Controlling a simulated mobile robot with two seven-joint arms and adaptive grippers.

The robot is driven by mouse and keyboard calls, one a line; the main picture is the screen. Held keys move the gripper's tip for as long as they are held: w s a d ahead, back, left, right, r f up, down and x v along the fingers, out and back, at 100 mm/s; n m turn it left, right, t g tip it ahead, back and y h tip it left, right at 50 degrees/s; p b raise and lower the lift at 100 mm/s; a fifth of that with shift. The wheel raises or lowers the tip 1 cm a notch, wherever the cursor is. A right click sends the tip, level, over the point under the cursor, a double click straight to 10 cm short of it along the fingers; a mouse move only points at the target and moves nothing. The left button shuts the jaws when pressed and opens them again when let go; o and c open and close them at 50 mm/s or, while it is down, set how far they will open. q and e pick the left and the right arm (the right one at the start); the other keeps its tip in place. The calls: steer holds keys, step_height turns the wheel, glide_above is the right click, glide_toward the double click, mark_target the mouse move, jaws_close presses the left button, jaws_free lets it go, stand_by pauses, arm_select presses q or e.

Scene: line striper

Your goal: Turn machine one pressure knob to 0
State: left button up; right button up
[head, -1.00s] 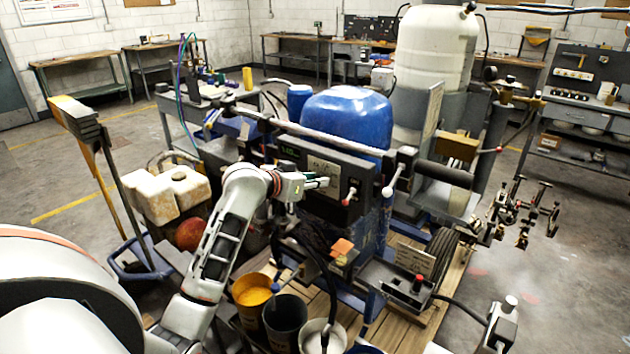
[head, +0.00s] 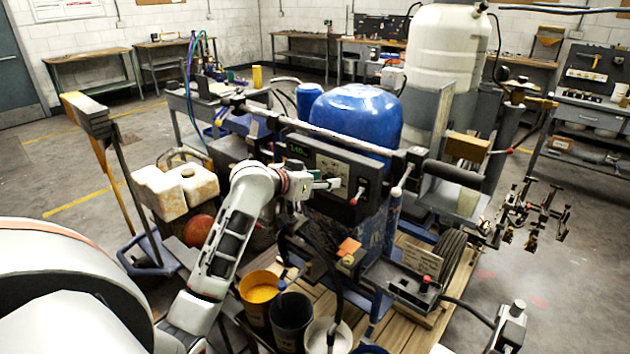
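The line striper (head: 352,120) stands in the middle of the head view, with a blue tank cover. Its dark control panel (head: 375,190) faces me and carries a pale label plate (head: 333,165). A small red-tipped lever or knob (head: 356,196) sits on the panel's right part; I cannot read any setting. My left gripper (head: 328,184) is in front of the panel, its fingertips just left of this control. I cannot tell whether it touches the panel or whether its fingers are apart. The gripper hides part of the panel's lower left. My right gripper is not in view.
A long grey handlebar (head: 300,128) with a black grip (head: 452,173) crosses above the panel. A white drum (head: 445,50) rises behind.

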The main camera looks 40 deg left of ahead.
arm_select(q)
steer(key=d+v, duration=0.1)
steer(key=v, duration=1)
steer(key=shift+s+a, duration=0.35)
steer(key=shift+a, duration=0.15)
